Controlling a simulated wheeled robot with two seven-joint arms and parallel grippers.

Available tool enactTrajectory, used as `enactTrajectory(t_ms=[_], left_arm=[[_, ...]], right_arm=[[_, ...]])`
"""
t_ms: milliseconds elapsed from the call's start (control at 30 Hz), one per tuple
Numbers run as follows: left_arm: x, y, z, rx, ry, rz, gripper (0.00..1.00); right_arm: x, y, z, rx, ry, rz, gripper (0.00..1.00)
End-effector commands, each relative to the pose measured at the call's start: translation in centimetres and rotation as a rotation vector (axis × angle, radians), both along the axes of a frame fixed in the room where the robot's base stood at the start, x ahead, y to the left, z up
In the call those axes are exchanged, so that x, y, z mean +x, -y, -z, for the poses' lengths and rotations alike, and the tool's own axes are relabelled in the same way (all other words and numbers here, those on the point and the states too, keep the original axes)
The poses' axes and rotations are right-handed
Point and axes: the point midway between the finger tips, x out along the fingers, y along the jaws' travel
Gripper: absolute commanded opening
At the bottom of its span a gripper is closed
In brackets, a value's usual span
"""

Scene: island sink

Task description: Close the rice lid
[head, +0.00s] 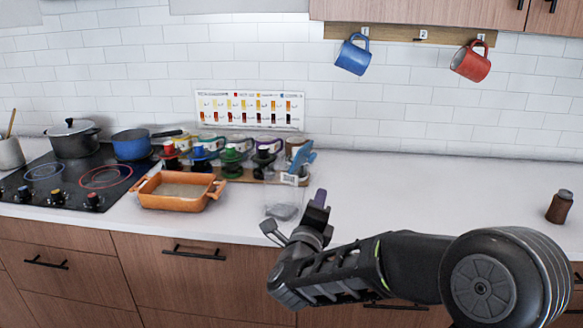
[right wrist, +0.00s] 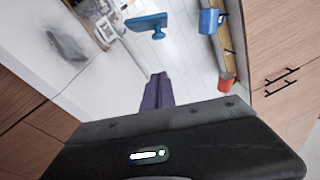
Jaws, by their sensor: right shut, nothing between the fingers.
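The rice container (head: 283,206) is a clear box with pale grains at its bottom, near the counter's front edge. In the right wrist view its grains (right wrist: 67,46) show at the upper left. Its blue lid (head: 303,160) stands raised and tilted above the box, so it is open. The lid also shows in the right wrist view (right wrist: 146,25), beyond the fingertips and apart from them. My right gripper (head: 320,197), with purple fingers, is just right of the container and below the lid. It is shut and empty, as the wrist view (right wrist: 158,78) shows. My left gripper is out of view.
An orange baking dish (head: 172,200) and a row of jars and coloured dispensers (head: 231,160) stand left of the container. Pots (head: 132,146) sit on the stove further left. A small brown bottle (head: 560,206) stands far right. The counter between is clear. Mugs (head: 352,55) hang above.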

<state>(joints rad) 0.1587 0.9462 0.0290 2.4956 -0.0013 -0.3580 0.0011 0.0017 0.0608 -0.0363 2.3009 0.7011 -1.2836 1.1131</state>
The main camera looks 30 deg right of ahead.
Motion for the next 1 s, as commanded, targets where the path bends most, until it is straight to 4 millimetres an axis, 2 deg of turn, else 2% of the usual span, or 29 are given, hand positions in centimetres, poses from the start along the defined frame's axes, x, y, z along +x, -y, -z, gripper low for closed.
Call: enactTrajectory(t_ms=[200,633,767,1000], left_arm=[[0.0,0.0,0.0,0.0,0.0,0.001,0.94],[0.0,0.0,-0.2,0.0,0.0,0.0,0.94],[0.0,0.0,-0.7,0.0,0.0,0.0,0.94],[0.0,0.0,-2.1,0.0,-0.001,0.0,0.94]], right_arm=[[-0.4,0.3,-0.4,0.045,0.072,0.014,0.0],[0.1,0.7,-0.5,0.043,0.07,0.012,0.0],[0.9,1.6,-0.6,0.044,0.068,0.014,0.0],[3.8,4.8,-1.1,0.043,0.067,0.015,0.0]])
